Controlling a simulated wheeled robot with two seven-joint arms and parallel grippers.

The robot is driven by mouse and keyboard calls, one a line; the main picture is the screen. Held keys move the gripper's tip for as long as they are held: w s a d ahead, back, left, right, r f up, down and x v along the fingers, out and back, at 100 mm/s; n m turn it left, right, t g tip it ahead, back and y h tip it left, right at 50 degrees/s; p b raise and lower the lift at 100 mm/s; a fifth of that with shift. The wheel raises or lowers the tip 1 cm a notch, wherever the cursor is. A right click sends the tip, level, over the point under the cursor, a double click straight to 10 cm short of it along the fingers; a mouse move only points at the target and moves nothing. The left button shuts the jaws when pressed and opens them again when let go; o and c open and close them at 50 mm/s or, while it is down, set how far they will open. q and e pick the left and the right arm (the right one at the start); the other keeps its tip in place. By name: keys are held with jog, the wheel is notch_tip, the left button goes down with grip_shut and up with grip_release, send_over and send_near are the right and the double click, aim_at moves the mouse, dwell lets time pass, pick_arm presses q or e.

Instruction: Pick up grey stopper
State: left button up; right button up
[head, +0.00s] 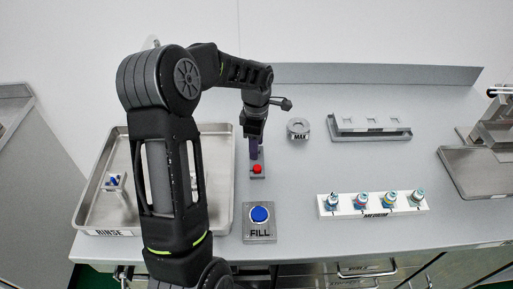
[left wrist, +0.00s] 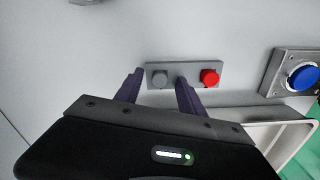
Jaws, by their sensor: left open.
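The grey stopper (left wrist: 160,78) sits in a small grey holder plate (left wrist: 184,70) beside a red stopper (left wrist: 209,77). In the left wrist view it shows between the two purple fingers of my left gripper (left wrist: 159,86), which is open. In the head view my left gripper (head: 253,148) points down at the back end of the holder. The grey stopper is hidden there, while the red stopper (head: 257,169) shows in front of the fingers. I cannot tell how far down the fingers reach around the grey stopper. My right gripper is not in view.
A FILL block with a blue button (head: 260,214) stands in front of the holder. A RINSE tray (head: 222,205) lies left. A MAX dish (head: 299,128) is behind right, a white MEDIUM rack (head: 346,211) with several vials is at the right. Bare table lies between them.

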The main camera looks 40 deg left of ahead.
pick_arm(q)
jog(key=shift+c, duration=0.2)
dwell(0.3)
grip_shut()
dwell(0.4)
